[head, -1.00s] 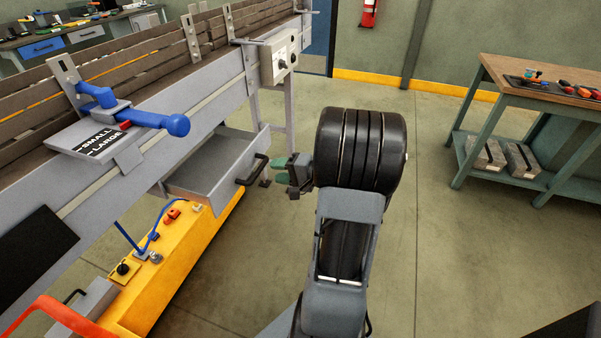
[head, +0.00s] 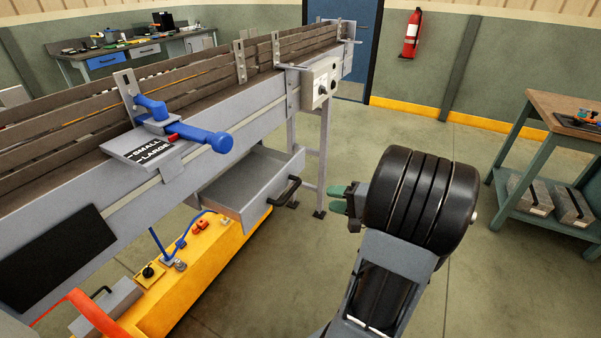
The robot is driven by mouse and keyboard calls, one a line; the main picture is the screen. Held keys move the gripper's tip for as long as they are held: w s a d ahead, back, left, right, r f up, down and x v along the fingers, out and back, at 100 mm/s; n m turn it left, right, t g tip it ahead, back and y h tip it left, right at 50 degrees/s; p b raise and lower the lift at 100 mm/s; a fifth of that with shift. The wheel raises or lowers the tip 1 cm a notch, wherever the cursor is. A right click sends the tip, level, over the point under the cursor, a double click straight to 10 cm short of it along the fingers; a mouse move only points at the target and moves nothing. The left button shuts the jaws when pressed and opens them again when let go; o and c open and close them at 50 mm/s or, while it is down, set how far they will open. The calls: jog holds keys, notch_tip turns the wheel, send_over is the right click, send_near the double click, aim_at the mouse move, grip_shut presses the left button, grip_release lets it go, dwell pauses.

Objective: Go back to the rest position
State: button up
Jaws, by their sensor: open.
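My gripper (head: 340,200) shows in the head view at the end of my arm, just right of the open grey drawer. Its green fingertips point left toward the drawer's black handle (head: 285,191). The jaws look open and empty, with a small gap of floor between them and the handle. The wide black wrist of my arm hides part of the gripper's back. The drawer (head: 250,190) hangs pulled out under the conveyor.
The long conveyor (head: 235,120) fills the left, with a blue lever (head: 200,138) over a SMALL/LARGE plate (head: 150,150). A yellow base unit (head: 190,270) stands below. A workbench (head: 560,110) is at right, a fire extinguisher (head: 411,33) on the back wall. The middle floor is clear.

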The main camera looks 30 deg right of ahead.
jog(key=s+a+f+n+g+h+p, duration=0.2)
jog(key=s+a+f+g+h+p, duration=0.15)
jog(key=s+a+g, duration=0.45)
jog(key=w+a+r+n+g+h+p, duration=0.2)
jog(key=a+r+n+h+p, duration=0.2)
jog(key=a+r+n, duration=0.6)
jog(key=a+r, duration=0.2)
jog(key=a, duration=0.2)
jog(key=shift+w+a+p, duration=0.15)
jog(key=shift+p, duration=0.15)
jog(key=shift+a, duration=0.1)
